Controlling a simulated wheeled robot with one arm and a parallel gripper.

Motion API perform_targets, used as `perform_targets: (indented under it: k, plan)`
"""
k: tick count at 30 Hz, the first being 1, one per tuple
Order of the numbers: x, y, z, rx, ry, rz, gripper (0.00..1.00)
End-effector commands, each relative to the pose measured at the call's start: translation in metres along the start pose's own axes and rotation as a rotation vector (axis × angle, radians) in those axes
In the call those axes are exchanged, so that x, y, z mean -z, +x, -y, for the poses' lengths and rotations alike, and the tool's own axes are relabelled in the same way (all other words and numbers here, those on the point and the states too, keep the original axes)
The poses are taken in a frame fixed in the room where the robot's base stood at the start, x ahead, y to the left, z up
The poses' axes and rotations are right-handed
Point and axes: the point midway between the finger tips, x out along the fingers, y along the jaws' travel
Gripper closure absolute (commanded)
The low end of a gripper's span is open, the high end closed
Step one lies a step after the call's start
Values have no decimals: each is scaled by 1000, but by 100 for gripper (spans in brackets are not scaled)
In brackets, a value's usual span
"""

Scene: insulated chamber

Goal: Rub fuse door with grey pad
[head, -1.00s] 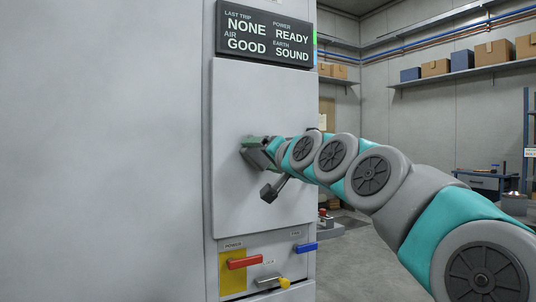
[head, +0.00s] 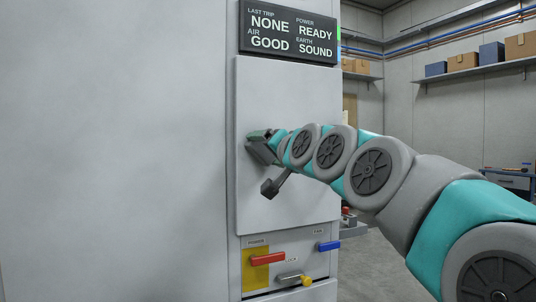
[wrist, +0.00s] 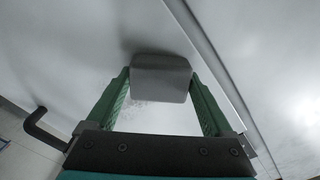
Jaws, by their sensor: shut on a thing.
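The fuse door (head: 290,90) is a plain pale grey panel on the front of a tall cabinet, and it looks shut. My gripper (head: 258,145) is at the left part of the door, about mid-height. In the wrist view, its green fingers (wrist: 160,95) are shut on the grey pad (wrist: 160,80), one on each side. The pad is a rounded grey block lying at the door surface; its contact face is hidden. Faint speckled marks show on the door (wrist: 135,104) beside the pad.
A status board (head: 288,33) sits above the door. Below it are a red lever (head: 267,259), a blue lever (head: 329,246) and a yellow-tipped lever (head: 296,278). A dark bent bar (wrist: 40,125) shows in the wrist view. Shelves with boxes (head: 462,61) stand behind.

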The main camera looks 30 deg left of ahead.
Motion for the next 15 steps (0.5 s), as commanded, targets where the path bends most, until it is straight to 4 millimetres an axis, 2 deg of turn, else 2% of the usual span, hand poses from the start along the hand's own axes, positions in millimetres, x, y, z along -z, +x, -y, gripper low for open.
perform_targets:
  k: [5,11,15]
  plan:
    - [6,-1,4,0,0,-1,58]
    - [10,0,-5,-1,2,1,58]
    - [21,0,-12,1,1,-4,58]
